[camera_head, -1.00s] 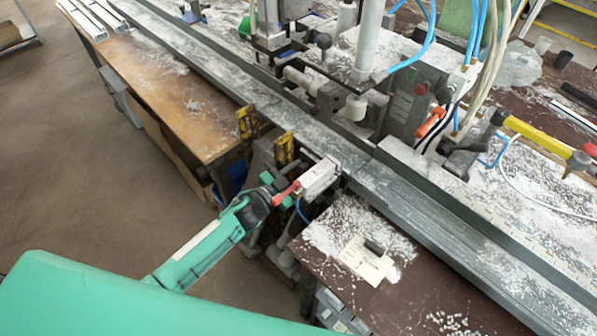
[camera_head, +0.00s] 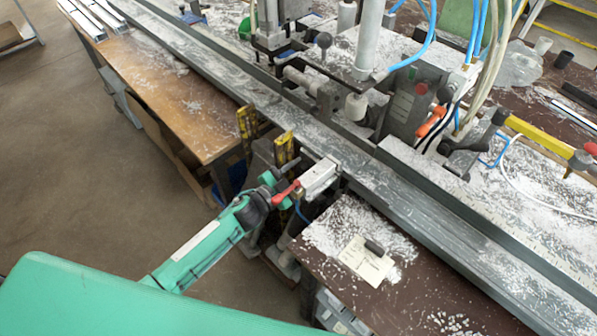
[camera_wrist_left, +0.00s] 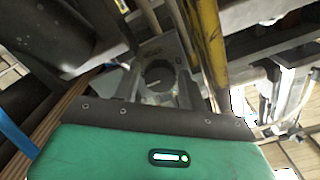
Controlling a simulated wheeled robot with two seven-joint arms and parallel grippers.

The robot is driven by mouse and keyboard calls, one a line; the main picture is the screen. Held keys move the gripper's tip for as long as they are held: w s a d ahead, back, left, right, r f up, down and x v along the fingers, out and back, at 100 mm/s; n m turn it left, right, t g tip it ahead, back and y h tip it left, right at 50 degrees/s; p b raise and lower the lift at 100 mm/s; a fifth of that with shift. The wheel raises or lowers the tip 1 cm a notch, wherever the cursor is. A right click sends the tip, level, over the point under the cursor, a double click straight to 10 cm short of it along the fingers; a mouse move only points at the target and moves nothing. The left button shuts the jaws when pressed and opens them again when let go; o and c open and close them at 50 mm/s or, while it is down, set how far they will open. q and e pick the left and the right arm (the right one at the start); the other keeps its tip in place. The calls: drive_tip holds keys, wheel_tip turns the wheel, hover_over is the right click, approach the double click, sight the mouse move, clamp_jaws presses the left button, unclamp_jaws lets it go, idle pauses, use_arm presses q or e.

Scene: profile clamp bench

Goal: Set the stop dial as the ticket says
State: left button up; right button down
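A dark round knob (camera_wrist_left: 158,72) on a grey plate, which looks like the stop dial, shows in the left wrist view with a short pale line on it. My left gripper (camera_wrist_left: 158,90) has its two fingers apart, one on each side of the knob in the picture. I cannot tell whether they touch it. In the head view my left gripper (camera_head: 274,184) is low beside the clamp with the red handle (camera_head: 286,193), and the dial cannot be made out there. A pale ticket (camera_head: 366,262) lies on the brown bench, its writing too small to read. My right gripper is not in view.
A long grey rail (camera_head: 420,195) runs diagonally across the bench. Yellow uprights (camera_head: 285,148) stand close behind the left gripper, and a yellow bar (camera_wrist_left: 207,45) shows near it in the wrist view.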

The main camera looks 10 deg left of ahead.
use_arm(q)
drive_tip(key=b+v, duration=0.2)
drive_tip(key=v, duration=1.1)
drive_tip(key=shift+s+a+b, duration=0.25)
drive_tip(key=shift+s+b, duration=0.05)
drive_tip(key=shift+s, duration=0.05)
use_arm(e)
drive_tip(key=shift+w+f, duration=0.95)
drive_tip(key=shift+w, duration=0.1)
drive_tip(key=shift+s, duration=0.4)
